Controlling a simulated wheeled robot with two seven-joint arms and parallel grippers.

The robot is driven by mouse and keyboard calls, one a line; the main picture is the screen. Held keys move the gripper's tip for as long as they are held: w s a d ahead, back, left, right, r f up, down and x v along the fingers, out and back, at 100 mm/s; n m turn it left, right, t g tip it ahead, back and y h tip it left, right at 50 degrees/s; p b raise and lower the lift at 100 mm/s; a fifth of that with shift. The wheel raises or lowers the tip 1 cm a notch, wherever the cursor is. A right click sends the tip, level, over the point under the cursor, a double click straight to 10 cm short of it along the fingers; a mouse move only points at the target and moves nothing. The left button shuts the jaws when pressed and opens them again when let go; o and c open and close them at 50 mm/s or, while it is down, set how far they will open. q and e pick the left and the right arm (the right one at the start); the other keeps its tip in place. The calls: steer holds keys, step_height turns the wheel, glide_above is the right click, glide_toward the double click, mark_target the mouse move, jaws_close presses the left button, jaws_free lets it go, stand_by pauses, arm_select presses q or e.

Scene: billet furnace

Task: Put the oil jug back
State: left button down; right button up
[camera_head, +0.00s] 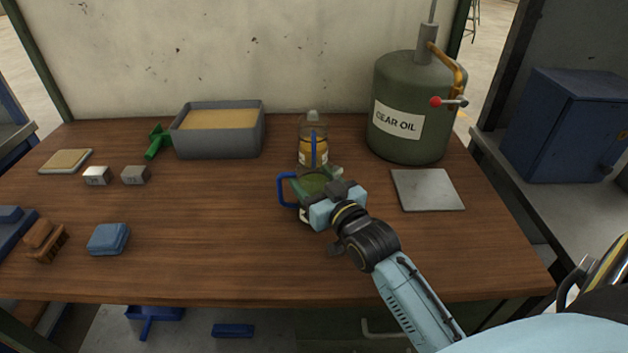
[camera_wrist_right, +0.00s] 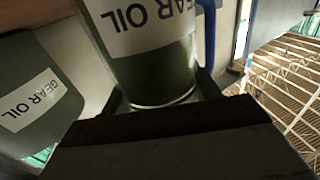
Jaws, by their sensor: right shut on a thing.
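The oil jug (camera_head: 312,184) is green with a blue handle on its left side, in the middle of the table. My right gripper (camera_head: 326,207) is shut on the jug from the near right side and covers part of it. In the right wrist view the jug's body (camera_wrist_right: 160,75) with its GEAR OIL label stands between the fingers. I cannot tell whether its base touches the table. The big green GEAR OIL drum (camera_head: 405,85) stands at the back right; it also shows in the wrist view (camera_wrist_right: 30,125). My left gripper is out of view.
A flat grey plate (camera_head: 427,190) lies before the drum. A clear bottle of amber liquid (camera_head: 313,150) stands close behind the jug. A grey sand bin (camera_head: 218,145), green scoop (camera_head: 157,142), small metal blocks (camera_head: 135,175), blue cloth (camera_head: 108,239) and brush (camera_head: 45,240) are left. The front middle is clear.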

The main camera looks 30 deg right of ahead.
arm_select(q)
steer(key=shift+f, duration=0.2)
arm_select(e)
steer(key=shift+s+a+f, duration=0.1)
steer(key=shift+s+f, duration=0.1)
steer(key=shift+f, duration=0.6)
steer(key=o, duration=1.4)
steer(key=shift+a, duration=0.1)
steer(key=shift+f, duration=0.15)
steer(key=s, duration=0.7)
steer(key=shift+s+r, duration=0.15)
steer(key=shift+r, duration=0.05)
steer(key=s, duration=0.5)
steer(key=shift+s+r, duration=0.5)
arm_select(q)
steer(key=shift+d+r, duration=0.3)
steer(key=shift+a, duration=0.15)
